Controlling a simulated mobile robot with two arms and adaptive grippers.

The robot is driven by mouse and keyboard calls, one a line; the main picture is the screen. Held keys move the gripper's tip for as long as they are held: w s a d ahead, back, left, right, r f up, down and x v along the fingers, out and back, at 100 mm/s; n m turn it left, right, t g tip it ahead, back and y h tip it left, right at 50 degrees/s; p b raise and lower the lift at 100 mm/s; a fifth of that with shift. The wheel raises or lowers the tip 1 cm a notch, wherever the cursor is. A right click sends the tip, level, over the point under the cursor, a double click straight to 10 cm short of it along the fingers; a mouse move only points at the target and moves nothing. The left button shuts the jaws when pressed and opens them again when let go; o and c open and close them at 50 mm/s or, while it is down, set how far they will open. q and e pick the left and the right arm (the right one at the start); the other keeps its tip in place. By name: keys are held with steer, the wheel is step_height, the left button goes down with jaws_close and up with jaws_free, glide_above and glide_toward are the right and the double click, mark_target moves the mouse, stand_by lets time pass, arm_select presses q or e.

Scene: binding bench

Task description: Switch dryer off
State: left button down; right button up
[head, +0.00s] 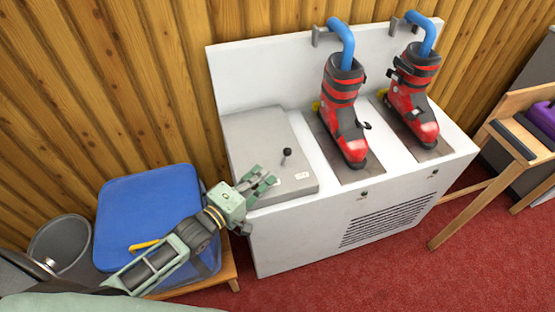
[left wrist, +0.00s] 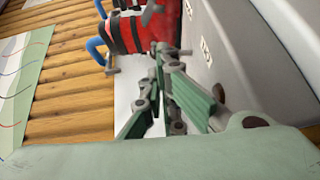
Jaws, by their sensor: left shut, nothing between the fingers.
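The dryer (head: 285,240) is a white cabinet with a vent grille on its front and a white back panel. On its left top sits a grey control box (head: 258,130). A short lever with a black knob (head: 287,152) stands up from it, and small white labels lie in front of the lever. My left gripper (head: 268,181) is shut and empty at the box's front left edge, a little left of and nearer than the lever. In the left wrist view its fingers (left wrist: 166,55) show beside the grey box (left wrist: 240,70). My right gripper is not in view.
Two red and black ski boots (head: 343,105) (head: 412,95) stand on the dryer under blue hoses (head: 343,45). A blue bin (head: 145,205) and a grey bucket (head: 60,245) stand left; a wooden chair (head: 510,130) stands right.

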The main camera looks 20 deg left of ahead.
mark_target(287, 156)
arm_select(q)
steer(key=x, duration=0.6)
steer(key=shift+w+d, duration=0.1)
steer(key=shift+w, duration=0.3)
steer(key=shift+w+d+f+p, duration=0.1)
steer(key=shift+w+d+p, duration=0.05)
steer(key=shift+w+p, duration=0.15)
steer(key=shift+w+d+r, duration=0.2)
steer(key=shift+w+d, duration=0.25)
steer(key=shift+w, duration=0.1)
steer(key=shift+d, duration=0.1)
